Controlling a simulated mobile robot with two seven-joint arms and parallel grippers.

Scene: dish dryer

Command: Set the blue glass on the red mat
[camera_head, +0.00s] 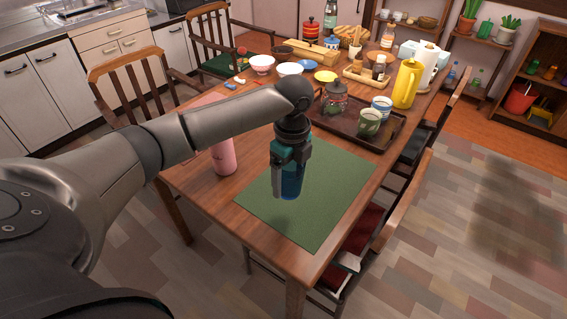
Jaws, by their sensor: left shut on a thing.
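My left gripper (290,178) is shut on the blue glass (291,185) and holds it upright over the green mat (332,195). The gripper hides most of the glass. I cannot tell whether its base touches the mat. A pinkish-red patch (207,99), possibly the edge of the red mat, shows on the table behind my left arm, which hides most of it. My right gripper is not in view.
A pink bottle (223,157) stands left of the green mat. A dark tray (386,136) with a teapot (336,98) and cups lies behind it. A yellow jug (407,84) and several bowls stand farther back. Chairs surround the table.

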